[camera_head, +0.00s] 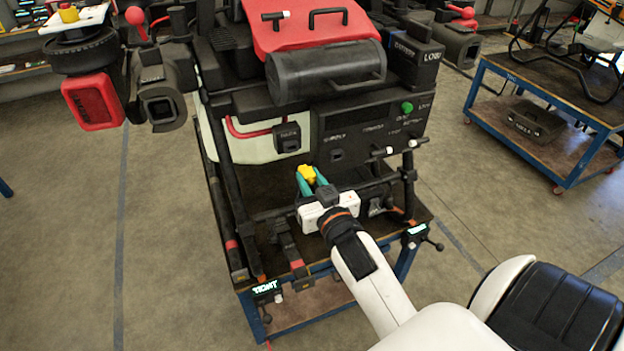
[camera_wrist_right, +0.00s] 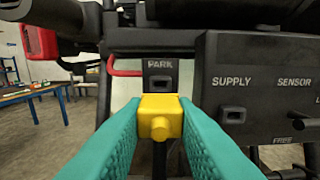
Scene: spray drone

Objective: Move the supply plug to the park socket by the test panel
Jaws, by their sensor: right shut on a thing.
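The yellow supply plug (camera_head: 307,174) is held between the teal fingers of my right gripper (camera_head: 312,184). In the right wrist view the plug (camera_wrist_right: 160,115) sits between both fingertips (camera_wrist_right: 160,122), with a round stub toward the camera. The black park socket (camera_head: 287,137) is left of the test panel (camera_head: 372,130). In the wrist view the park socket (camera_wrist_right: 160,82) shows just above the plug, partly hidden by it. In the head view the plug is apart from it, lower and a little right. The supply socket (camera_wrist_right: 232,114) on the panel looks empty. My left gripper is out of view.
A red hose (camera_head: 240,130) runs beside the park socket. Black frame bars (camera_head: 222,180) rise left of the plug, and a white-ended knob (camera_head: 380,152) sticks out from the panel's right. A blue-framed cart (camera_head: 550,120) stands at right.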

